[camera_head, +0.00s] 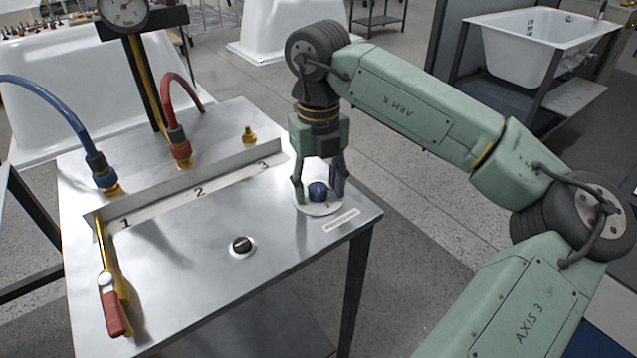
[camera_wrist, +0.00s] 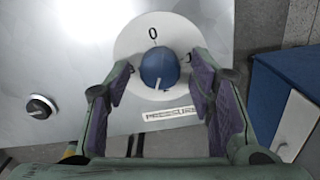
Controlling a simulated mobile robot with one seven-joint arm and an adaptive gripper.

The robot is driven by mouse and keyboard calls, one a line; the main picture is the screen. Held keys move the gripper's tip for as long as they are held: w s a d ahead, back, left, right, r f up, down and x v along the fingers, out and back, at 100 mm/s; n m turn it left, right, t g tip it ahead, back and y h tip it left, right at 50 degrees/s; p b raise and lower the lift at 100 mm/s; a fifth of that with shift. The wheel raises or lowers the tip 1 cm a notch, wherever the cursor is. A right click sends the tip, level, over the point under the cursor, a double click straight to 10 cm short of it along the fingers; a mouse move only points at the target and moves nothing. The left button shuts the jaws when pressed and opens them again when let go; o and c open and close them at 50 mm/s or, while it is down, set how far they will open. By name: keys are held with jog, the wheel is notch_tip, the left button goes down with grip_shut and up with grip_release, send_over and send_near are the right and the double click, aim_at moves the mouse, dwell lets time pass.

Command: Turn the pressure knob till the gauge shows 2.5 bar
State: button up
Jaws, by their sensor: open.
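The blue pressure knob (camera_head: 318,191) sits on a round white dial plate at the right end of the metal bench top. In the wrist view the knob (camera_wrist: 160,67) lies between and slightly beyond the fingertips, with a "0" above it and a light pointer mark at its lower side. My gripper (camera_head: 319,190) is open over the knob, one finger on each side, with gaps visible between pads and knob in the wrist view. The pressure gauge (camera_head: 124,12) stands on a post at the upper left, its top cut off; its reading is too small to tell.
A black knob (camera_head: 241,245) sits on the bench top (camera_head: 190,270) left of my gripper. A red-handled lever (camera_head: 111,305) is at the front left. Blue (camera_head: 50,110) and red (camera_head: 172,88) hoses and a brass fitting (camera_head: 248,134) line the back. The bench's right edge is close to the dial.

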aim_at(319, 188)
notch_tip(319, 188, up, 12)
dwell(0.6)
